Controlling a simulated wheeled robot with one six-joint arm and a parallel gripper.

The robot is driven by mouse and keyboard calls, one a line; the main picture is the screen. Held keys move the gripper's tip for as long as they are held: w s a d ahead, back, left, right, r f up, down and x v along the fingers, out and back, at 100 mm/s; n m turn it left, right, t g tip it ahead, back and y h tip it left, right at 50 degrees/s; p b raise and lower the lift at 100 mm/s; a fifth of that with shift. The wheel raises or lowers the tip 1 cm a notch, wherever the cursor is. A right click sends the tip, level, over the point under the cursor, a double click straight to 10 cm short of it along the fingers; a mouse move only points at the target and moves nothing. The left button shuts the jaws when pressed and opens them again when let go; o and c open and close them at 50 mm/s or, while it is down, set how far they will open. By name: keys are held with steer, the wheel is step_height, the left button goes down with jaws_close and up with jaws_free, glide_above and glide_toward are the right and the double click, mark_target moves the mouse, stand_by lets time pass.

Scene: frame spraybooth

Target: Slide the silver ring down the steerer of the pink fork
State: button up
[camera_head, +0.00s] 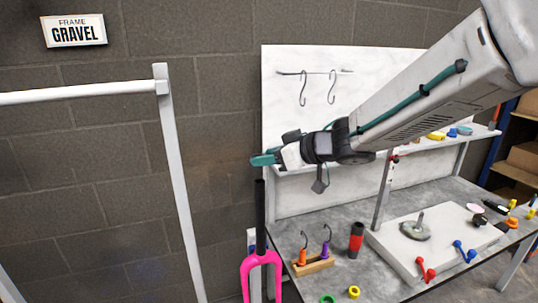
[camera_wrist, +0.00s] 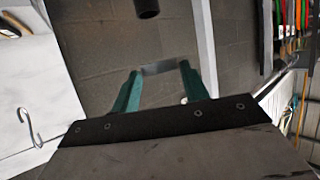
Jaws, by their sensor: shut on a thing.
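The pink fork (camera_head: 260,264) stands upright at the left end of the bench. Its black steerer (camera_head: 260,216) points up, and its top end shows at the upper edge of the wrist view (camera_wrist: 147,8). My gripper (camera_head: 262,160) is just above the steerer top in the head view. In the wrist view its teal fingers (camera_wrist: 158,80) are shut on the silver ring (camera_wrist: 158,68), which spans between the fingertips. The ring is apart from the steerer, not around it. I cannot make out the ring in the head view.
A wooden block (camera_head: 313,266) with orange and purple hooked tools stands right of the fork, near a black-and-red cylinder (camera_head: 356,240). A white slab (camera_head: 395,262) lies on the grey bench. A white frame post (camera_head: 180,180) rises left of the fork. Hooks (camera_head: 332,88) hang on the back panel.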

glide_above(264, 230)
steer(key=d, duration=0.1)
steer(key=shift+s+d+f, duration=0.1)
steer(key=shift+s+f, duration=0.1)
steer(key=shift+f, duration=1)
steer(key=shift+s+d+f, duration=0.1)
steer(key=shift+s+f, duration=0.05)
steer(key=shift+f, duration=1.05)
steer(key=shift+f, duration=2.9)
steer(key=shift+f, duration=3)
steer(key=shift+f, duration=3)
steer(key=shift+f, duration=2.25)
